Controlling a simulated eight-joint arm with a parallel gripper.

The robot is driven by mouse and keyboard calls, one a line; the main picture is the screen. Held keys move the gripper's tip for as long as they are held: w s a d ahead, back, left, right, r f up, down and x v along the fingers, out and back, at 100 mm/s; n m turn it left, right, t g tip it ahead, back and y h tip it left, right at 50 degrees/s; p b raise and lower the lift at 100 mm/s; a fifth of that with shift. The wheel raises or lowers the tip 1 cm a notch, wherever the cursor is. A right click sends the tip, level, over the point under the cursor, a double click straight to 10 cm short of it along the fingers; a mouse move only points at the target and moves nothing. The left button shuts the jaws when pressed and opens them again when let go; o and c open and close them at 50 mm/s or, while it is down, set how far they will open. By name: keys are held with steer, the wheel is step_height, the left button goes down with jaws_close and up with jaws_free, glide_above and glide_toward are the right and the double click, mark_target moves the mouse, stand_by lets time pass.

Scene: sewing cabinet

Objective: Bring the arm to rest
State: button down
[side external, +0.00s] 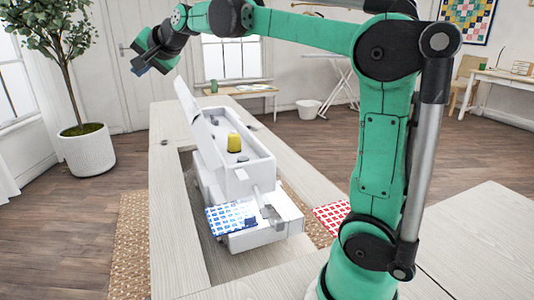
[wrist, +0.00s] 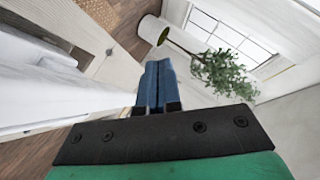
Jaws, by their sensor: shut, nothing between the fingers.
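My gripper (side external: 140,68) is at the upper left in the side external view, raised above the far left side of the cabinet table and apart from everything. In the wrist view its blue fingers (wrist: 157,82) lie together, with nothing between them. Below it to the right, a white sewing machine (side external: 240,175) sits in the opening of the light wooden cabinet (side external: 165,190), with its top lid (side external: 195,110) tilted up. A yellow spool (side external: 234,142) stands in the open top.
A blue-checked cloth (side external: 230,218) lies on the machine's bed, and a red-checked cloth (side external: 331,214) lies on the cabinet to the right. A potted tree (side external: 87,150) stands left of the cabinet. The air around my gripper is clear.

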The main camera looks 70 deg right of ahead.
steer(key=s+a+f+n+g+y, duration=0.1)
steer(key=s+a+f+n+g, duration=0.1)
steer(key=s+a+f+n, duration=0.3)
steer(key=s+a+f+n+g+y, duration=0.1)
steer(key=s+a+f+n+g, duration=0.2)
steer(key=s+f, duration=1.1)
steer(key=a+n, duration=0.3)
steer(key=n, duration=0.2)
steer(key=shift+s+a+f, duration=0.15)
steer(key=shift+a, duration=0.05)
stand_by(1.1)
